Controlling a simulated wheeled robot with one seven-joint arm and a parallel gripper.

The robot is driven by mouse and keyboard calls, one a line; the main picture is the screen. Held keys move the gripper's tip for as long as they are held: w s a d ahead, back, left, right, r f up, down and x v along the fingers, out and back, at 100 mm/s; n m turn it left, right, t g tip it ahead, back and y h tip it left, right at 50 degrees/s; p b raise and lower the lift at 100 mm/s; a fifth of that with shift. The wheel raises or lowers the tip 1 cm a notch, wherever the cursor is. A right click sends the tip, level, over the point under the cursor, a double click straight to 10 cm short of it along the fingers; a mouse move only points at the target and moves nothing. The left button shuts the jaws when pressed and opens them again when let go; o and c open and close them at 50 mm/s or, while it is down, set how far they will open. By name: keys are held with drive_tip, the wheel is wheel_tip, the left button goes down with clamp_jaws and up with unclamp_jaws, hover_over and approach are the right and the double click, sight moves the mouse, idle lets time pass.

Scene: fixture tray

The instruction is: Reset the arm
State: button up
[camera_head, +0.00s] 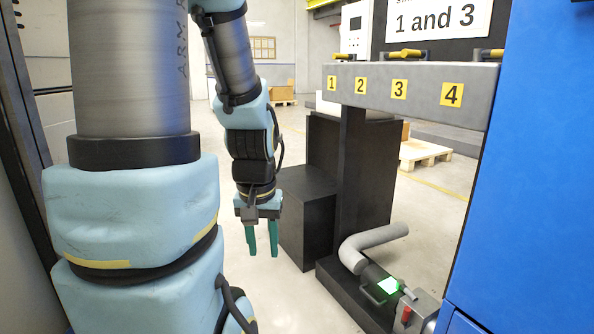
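My gripper (262,252) hangs at the end of my arm in the middle of the head view, fingers pointing down. Its two green fingers are apart with floor showing between them. It holds nothing. My arm's large light-blue and grey links fill the left side of the view and hide what is behind them. The gripper is to the left of a grey fixture bench and apart from it.
The grey bench (425,112) has yellow labels 1 to 4, with yellow-and-black items (400,55) on top. Black boxes (306,215) stand beside my gripper. A bent grey pipe (375,240) and green-lit device (389,285) sit low right. A blue panel (535,170) bounds the right.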

wheel_tip(320, 180, up, 31)
drive_tip(key=p, duration=2.8)
drive_tip(key=shift+f+p, duration=0.2)
drive_tip(key=shift+p, duration=0.15)
drive_tip(key=shift+c, duration=0.3)
